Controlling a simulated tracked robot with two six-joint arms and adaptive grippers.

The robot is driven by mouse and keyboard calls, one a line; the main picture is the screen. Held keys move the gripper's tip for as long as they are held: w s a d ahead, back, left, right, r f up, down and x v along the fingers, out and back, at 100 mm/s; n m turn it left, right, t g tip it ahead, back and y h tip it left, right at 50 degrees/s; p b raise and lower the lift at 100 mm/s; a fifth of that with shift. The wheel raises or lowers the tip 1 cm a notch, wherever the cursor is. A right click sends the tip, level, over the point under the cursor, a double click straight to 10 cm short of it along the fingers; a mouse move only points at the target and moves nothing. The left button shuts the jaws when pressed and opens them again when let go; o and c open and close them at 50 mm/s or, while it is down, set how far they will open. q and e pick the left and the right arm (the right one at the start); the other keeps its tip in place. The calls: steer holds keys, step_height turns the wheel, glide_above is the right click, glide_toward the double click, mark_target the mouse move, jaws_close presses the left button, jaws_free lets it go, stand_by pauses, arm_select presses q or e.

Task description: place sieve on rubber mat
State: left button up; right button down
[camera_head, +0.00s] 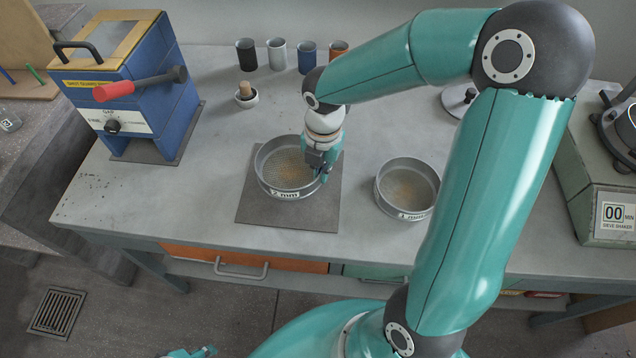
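A round metal sieve (282,193) labelled 2 mm, with brown grains on its mesh, is over the dark square rubber mat (262,215). I cannot tell whether it rests on the mat or is slightly above it. My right gripper (322,172) is at the sieve's right rim and appears shut on it; the fingertips are partly hidden. A second sieve (405,213) labelled 1 mm stands on the bench right of the mat. A small teal and dark part at the bottom edge seems to be my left gripper (190,352), mostly cut off.
A blue box machine (140,90) with a red-handled lever stands at the left. A sieve shaker (605,190) stands at the right. The bench (135,200) is clear left of the mat.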

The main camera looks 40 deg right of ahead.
steer(key=shift+f, duration=2.1)
steer(key=shift+f+b, duration=0.1)
steer(key=shift+b, duration=0.25)
steer(key=c, duration=1.3)
jaws_free()
steer(key=shift+r, duration=0.2)
step_height(320, 180, up, 12)
steer(key=shift+s+f+p, duration=0.1)
steer(key=shift+s+p, duration=0.05)
steer(key=shift+p, duration=0.55)
